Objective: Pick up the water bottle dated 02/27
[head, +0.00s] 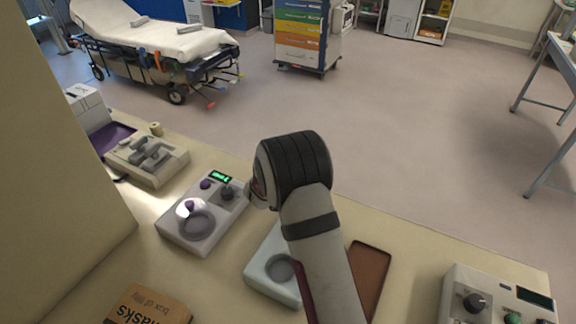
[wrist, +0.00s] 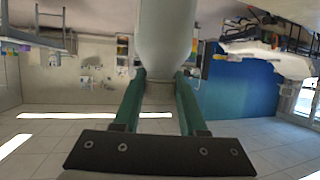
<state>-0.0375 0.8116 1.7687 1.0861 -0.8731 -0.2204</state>
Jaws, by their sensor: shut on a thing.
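In the wrist view, my gripper (wrist: 160,80) has its two green fingers closed on the narrow end of a smooth white bottle (wrist: 166,35). The bottle's wider rounded body runs out of the top of the picture. No date or label can be read on the part that shows, so I cannot tell whether it is dated 02/27. In the head view my arm hides the fingers and the bottle. No other bottle can be made out there.
On the beige counter (head: 215,275) stand a grey device with a green display (head: 176,233), a pale blue-grey holder (head: 258,272), a brown tray (head: 370,262), a control box (head: 455,303) and a masks box (head: 150,302). A stretcher (head: 165,40) and drawer cart (head: 298,60) stand beyond open floor.

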